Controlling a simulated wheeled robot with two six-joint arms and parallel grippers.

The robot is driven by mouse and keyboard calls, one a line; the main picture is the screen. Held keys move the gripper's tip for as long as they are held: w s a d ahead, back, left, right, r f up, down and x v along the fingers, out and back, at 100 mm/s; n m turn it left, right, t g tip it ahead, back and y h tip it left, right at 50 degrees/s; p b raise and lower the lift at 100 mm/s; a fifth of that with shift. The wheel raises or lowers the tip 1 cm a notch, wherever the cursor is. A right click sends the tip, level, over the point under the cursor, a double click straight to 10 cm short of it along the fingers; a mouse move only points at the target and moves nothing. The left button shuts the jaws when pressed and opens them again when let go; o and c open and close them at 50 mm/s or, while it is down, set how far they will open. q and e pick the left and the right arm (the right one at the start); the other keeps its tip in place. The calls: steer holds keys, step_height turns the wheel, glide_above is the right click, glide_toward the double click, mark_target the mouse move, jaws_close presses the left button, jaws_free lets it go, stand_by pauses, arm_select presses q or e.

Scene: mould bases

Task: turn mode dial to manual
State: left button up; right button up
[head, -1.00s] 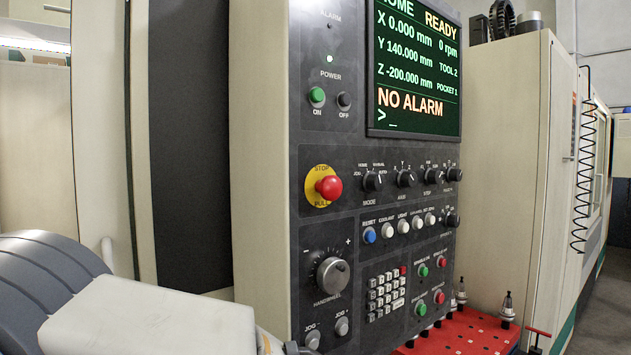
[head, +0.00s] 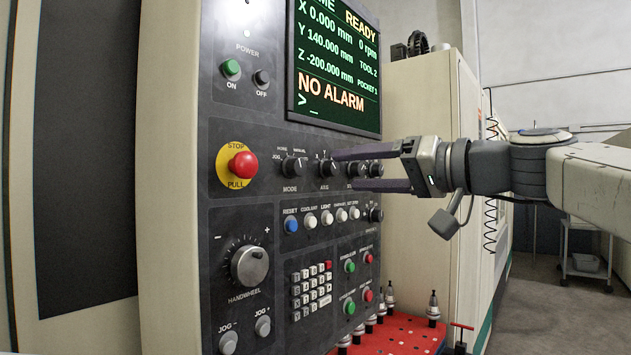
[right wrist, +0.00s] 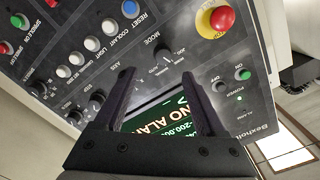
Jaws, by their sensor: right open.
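The mode dial (head: 293,167) is a black knob on the dark control panel, with JOG, HOME and MANUAL marked around it. Its pointer setting is too small to read surely. It also shows in the right wrist view (right wrist: 162,61), just beyond my fingertips. My right gripper (head: 338,171) comes in from the right, open and empty, its two dark fingers one above the other near the axis dial (head: 327,168). In the head view its tips are right of the mode dial and apart from it. In the right wrist view the fingers (right wrist: 162,76) frame part of the screen.
A red stop button (head: 243,165) on a yellow disc sits left of the mode dial. A row of buttons (head: 310,221) and a handwheel (head: 249,266) are below. The screen (head: 336,62) is above. A red tray (head: 412,335) with tool holders is below right.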

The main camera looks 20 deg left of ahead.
mark_target(301, 167)
steer(key=p+x, duration=0.1)
steer(key=x, duration=0.2)
steer(key=p+x, duration=0.1)
steer(key=x, duration=0.2)
steer(key=r+p+x, duration=0.1)
steer(key=p+x, duration=0.1)
steer(key=x, duration=0.1)
steer(key=shift+a, duration=0.25)
steer(key=shift+w+a+f, duration=0.1)
steer(key=shift+w+a, duration=0.1)
steer(key=shift+a, duration=0.15)
jaws_close()
